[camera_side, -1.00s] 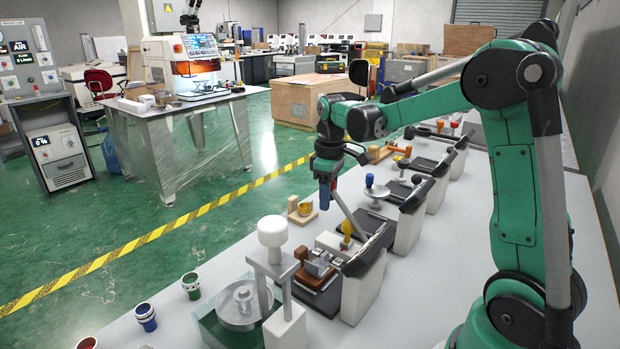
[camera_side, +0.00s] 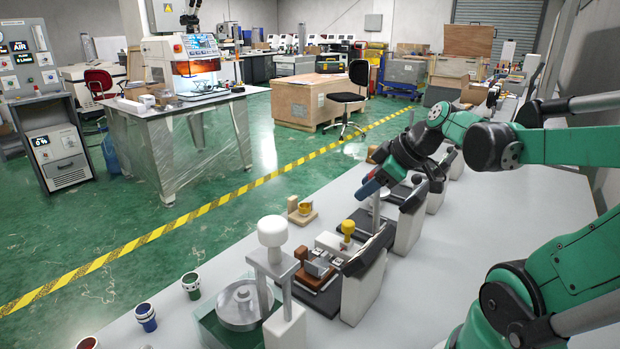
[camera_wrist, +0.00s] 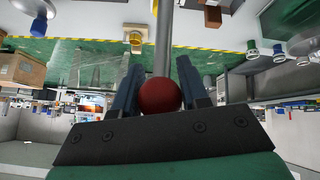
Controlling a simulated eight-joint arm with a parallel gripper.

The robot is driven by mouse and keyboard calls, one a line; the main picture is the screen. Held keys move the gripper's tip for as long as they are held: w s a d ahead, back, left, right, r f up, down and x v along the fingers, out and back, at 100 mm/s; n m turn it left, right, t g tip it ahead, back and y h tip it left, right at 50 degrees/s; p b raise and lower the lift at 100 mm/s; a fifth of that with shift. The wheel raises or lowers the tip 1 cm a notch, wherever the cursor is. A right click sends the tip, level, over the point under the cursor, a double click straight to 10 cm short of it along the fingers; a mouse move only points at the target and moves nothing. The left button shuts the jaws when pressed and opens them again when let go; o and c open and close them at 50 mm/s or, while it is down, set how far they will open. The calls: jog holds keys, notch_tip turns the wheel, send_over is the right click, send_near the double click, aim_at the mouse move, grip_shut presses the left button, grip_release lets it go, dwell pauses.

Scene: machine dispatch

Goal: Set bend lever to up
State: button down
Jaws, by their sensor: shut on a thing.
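The bend lever is a grey metal rod (camera_side: 376,212) with a red ball knob (camera_wrist: 160,96) at its end. In the side view the rod stands close to upright at its station, its top at my fingers and the knob hidden. My gripper (camera_side: 368,188) is tilted, its blue fingers pointing down and left. In the wrist view my gripper (camera_wrist: 160,67) has one blue finger on each side of the red knob and is shut on it. The rod (camera_wrist: 164,42) runs away from the knob between the fingers.
A yellow knob (camera_side: 347,229) stands just in front of the lever. A white-capped post (camera_side: 272,232) and a round metal plate (camera_side: 240,312) are nearer the camera. Blue (camera_side: 145,316) and green (camera_side: 190,284) cups stand at the table's left edge.

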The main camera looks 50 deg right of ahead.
jog(key=shift+s+r, duration=0.15)
jog(key=shift+s, duration=0.65)
jog(key=shift+c, duration=2.3)
grip_release()
jog(key=v, duration=0.5)
jog(key=shift+s+r, duration=0.2)
jog(key=shift+r, duration=0.05)
jog(key=shift+s, duration=0.1)
